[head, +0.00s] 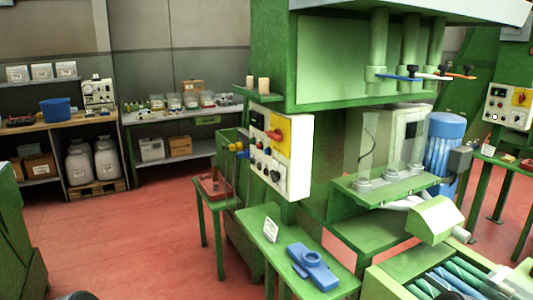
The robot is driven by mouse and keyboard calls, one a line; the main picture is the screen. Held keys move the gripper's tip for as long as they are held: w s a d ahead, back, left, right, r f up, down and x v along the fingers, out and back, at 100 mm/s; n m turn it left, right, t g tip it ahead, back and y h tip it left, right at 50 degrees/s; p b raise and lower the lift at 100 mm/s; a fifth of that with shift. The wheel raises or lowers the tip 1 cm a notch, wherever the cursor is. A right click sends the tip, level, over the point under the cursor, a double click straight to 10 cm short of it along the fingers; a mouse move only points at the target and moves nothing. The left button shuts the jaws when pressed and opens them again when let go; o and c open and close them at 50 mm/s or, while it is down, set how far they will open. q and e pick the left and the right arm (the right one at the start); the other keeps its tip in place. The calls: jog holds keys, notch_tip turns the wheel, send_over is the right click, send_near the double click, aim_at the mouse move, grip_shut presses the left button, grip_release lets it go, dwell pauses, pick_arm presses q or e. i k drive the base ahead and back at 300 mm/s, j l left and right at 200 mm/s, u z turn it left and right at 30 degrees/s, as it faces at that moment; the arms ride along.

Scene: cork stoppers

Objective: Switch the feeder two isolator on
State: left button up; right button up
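A red rotary isolator handle (274,135) on a yellow plate sits on the white control panel (259,160) of the near green machine. Its handle looks roughly horizontal. A second red handle on a yellow plate (522,97) sits on another panel (508,106) at the far right. I cannot read any label, so I cannot tell which isolator belongs to feeder two, nor whether either is on.
A green side table (262,237) below the near panel holds a blue device (313,266) and a small white card (270,229). A red tray (215,187) lies on a green stand. Shelves (170,115) line the back wall. The red floor (120,235) at left is clear.

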aim_at(275, 135)
jog(key=i+j, duration=0.15)
jog(key=j, duration=0.25)
jog(key=i+j, duration=0.15)
jog(key=j, duration=0.25)
jog(key=i+j+z, duration=0.1)
jog(key=j, duration=0.35)
jog(key=i+j, duration=0.2)
jog(key=j, duration=0.2)
jog(key=i+j+z, duration=0.1)
jog(key=j, duration=0.35)
jog(key=i+j, duration=0.15)
jog(key=j, duration=0.25)
jog(key=i+j, duration=0.15)
jog(key=j, duration=0.3)
